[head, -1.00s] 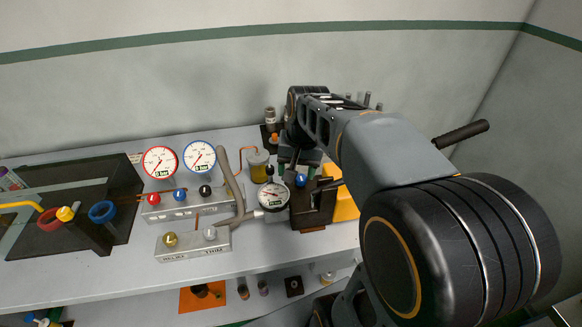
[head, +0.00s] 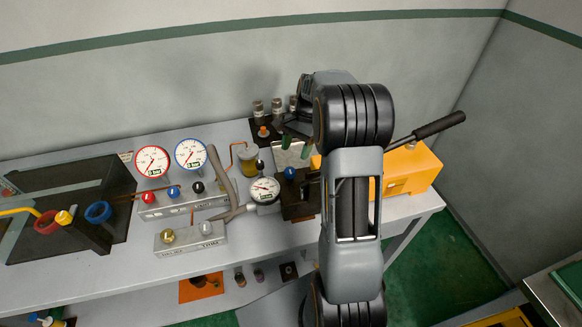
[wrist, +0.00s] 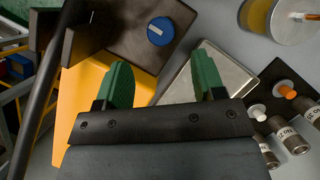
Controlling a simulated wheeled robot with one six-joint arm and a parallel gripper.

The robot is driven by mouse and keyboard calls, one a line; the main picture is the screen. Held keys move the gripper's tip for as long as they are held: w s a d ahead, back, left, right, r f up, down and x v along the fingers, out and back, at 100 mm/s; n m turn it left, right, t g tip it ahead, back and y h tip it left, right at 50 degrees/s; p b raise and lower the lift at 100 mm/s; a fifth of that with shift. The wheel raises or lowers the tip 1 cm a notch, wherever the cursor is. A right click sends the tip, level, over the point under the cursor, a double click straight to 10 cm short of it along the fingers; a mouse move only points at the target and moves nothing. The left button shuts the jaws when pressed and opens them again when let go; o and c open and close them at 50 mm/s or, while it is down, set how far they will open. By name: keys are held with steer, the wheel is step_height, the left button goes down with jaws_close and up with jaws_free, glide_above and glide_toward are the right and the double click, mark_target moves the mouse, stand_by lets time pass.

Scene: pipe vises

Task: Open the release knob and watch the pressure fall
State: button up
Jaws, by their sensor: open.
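A blue round knob (head: 290,174) with a white mark sits on the dark block of the hand pump (head: 299,206). In the wrist view the blue knob (wrist: 160,31) is beyond my fingertips, upper middle. A small white-faced gauge (head: 264,190) stands just left of the pump; its needle is too small to read surely. My gripper (head: 296,134) is above the back of the bench, behind the blue knob and apart from it. Its green fingers (wrist: 162,78) are spread, with nothing between them. My arm hides part of the pump's right side.
A red-rimmed gauge (head: 152,161) and a blue-rimmed gauge (head: 191,154) stand above a valve block (head: 180,203). A front block (head: 191,240) has brass and silver knobs. The pump's black lever (head: 438,125) sticks out right over a yellow box (head: 412,168).

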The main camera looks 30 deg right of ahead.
mark_target(290, 170)
steer(key=x, duration=0.7)
steer(key=shift+a+f+p, duration=0.1)
steer(key=shift+p, duration=0.25)
steer(key=c, duration=0.9)
